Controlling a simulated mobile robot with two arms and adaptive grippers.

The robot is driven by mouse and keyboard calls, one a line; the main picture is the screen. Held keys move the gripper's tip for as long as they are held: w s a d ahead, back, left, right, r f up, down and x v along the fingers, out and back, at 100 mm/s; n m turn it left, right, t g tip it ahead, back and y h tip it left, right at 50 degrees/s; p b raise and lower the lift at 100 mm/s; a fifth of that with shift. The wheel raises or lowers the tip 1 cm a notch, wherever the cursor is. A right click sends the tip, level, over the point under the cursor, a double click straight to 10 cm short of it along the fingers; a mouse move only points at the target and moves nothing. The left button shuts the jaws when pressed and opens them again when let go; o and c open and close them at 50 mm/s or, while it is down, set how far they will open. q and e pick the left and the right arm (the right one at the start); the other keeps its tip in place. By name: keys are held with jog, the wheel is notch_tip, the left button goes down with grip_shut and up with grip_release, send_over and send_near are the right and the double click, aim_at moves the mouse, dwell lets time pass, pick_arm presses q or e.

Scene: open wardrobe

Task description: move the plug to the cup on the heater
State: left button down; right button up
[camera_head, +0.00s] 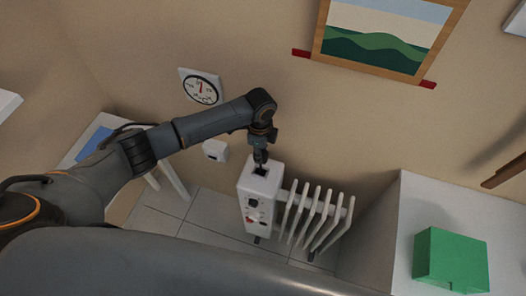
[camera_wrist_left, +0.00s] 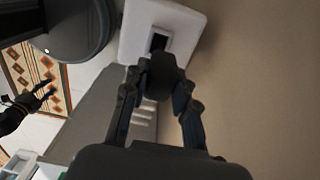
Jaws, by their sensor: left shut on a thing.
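My left gripper (camera_head: 260,154) is above the top of the white heater (camera_head: 259,189), pointing down. In the left wrist view it is shut on a dark block, which I take to be the plug (camera_wrist_left: 166,74). The cup (camera_head: 261,172) is a dark square recess in the heater's top; it also shows in the left wrist view (camera_wrist_left: 158,41), just beyond the plug. The plug partly hides the cup, and I cannot tell whether they touch. My right gripper (camera_wrist_left: 46,91) shows in the left wrist view, away from the heater, its fingers apart and empty.
White heater ribs (camera_head: 318,214) stand right of the heater's end block. A wall clock (camera_head: 201,87), a small white wall box (camera_head: 214,150) and a framed picture (camera_head: 385,36) are on the wall. A green box (camera_head: 450,260) sits on a white surface at right.

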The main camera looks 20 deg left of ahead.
aim_at(261, 173)
pick_arm(q)
jog(key=shift+s+r, duration=0.15)
jog(key=shift+s, duration=0.15)
jog(key=shift+w, duration=0.15)
jog(key=shift+p, duration=0.35)
notch_tip(261, 173, down, 2)
jog(key=shift+f+b, duration=0.1)
jog(key=shift+b, duration=0.65)
jog(key=shift+f+b, duration=1.25)
jog(key=shift+f, duration=0.6)
jog(key=shift+p, duration=0.65)
jog(key=shift+f+b, duration=1)
jog(key=shift+f, duration=0.35)
